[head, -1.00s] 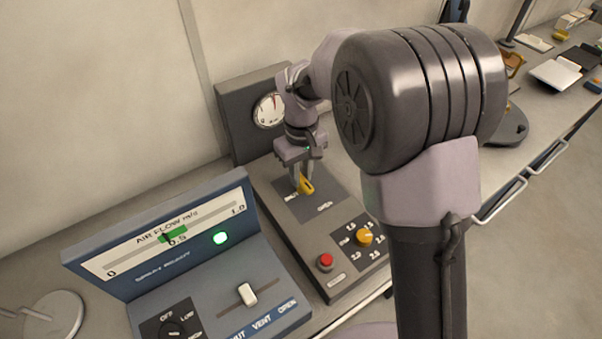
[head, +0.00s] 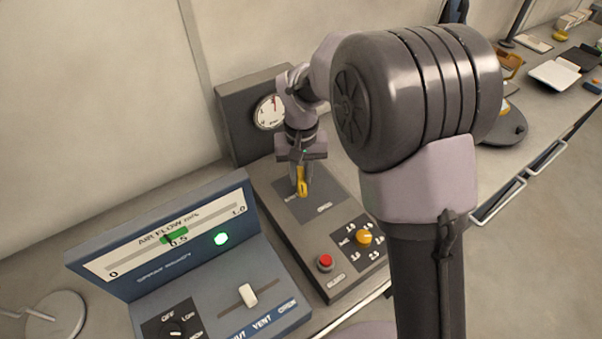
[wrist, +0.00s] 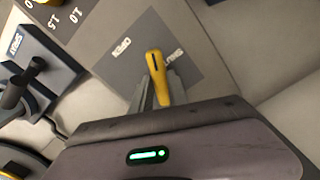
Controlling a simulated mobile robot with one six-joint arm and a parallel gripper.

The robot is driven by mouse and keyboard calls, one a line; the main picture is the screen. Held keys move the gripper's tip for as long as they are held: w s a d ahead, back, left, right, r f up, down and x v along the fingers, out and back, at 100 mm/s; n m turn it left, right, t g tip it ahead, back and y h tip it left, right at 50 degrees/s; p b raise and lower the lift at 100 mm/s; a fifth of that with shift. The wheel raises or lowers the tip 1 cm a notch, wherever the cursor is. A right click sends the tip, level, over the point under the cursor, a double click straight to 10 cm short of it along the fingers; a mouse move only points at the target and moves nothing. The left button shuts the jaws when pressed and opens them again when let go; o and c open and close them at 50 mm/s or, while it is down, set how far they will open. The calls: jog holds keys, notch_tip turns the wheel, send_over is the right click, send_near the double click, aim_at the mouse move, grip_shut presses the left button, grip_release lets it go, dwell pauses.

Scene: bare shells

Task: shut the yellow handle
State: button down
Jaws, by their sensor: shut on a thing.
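The yellow handle (head: 302,184) stands on a dark square plate (head: 318,206) on top of the grey gauge box. In the wrist view the yellow handle (wrist: 156,75) points away from my gripper, between an "OPEN" label on its left and a second, partly hidden label on its right. My gripper (head: 299,178) is shut on the handle from above, one finger on each side.
The grey box carries a round gauge (head: 269,112), a yellow knob (head: 364,237) and a red button (head: 325,262). The wall is close behind.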

aim_at(301, 179)
jog(key=m, duration=0.6)
jog(key=m+b, duration=0.1)
jog(key=m, duration=0.5)
jog(key=shift+m, duration=0.4)
dwell(0.3)
jog(key=c, duration=1.3)
grip_release()
jog(key=shift+r, duration=0.1)
notch_tip(301, 179, up, 17)
jog(key=p, duration=0.6)
jog(key=shift+r, duration=0.15)
